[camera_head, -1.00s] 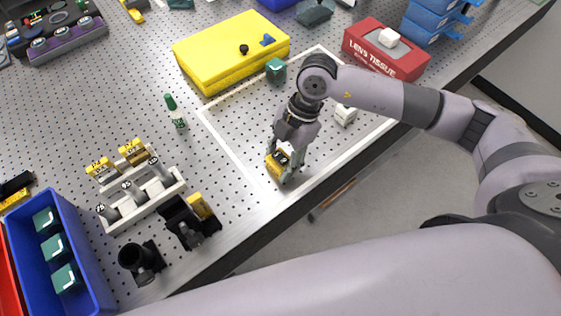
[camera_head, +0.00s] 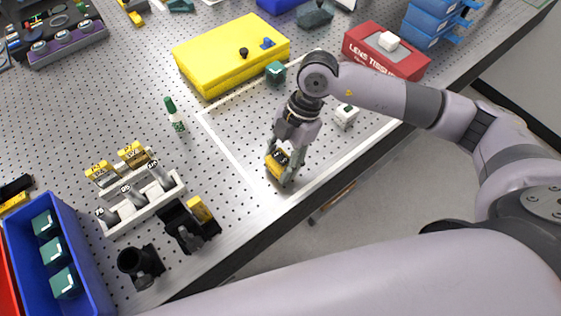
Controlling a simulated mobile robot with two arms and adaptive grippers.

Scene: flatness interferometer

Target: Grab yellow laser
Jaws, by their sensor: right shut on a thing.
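The yellow laser (camera_head: 271,163) is a small yellow and black block near the front edge of the perforated table, inside a white outlined area. My right gripper (camera_head: 284,178) points down and is shut on it, with the fingers hiding part of it. I cannot tell whether the laser touches the table. My left gripper is not in view.
A yellow case (camera_head: 215,62), a green cube (camera_head: 275,70), a white cube (camera_head: 346,115) and a lens tissue box (camera_head: 372,57) stand around the outlined area. A white rack (camera_head: 150,209), black mounts (camera_head: 186,234) and a blue bin (camera_head: 101,291) are at left.

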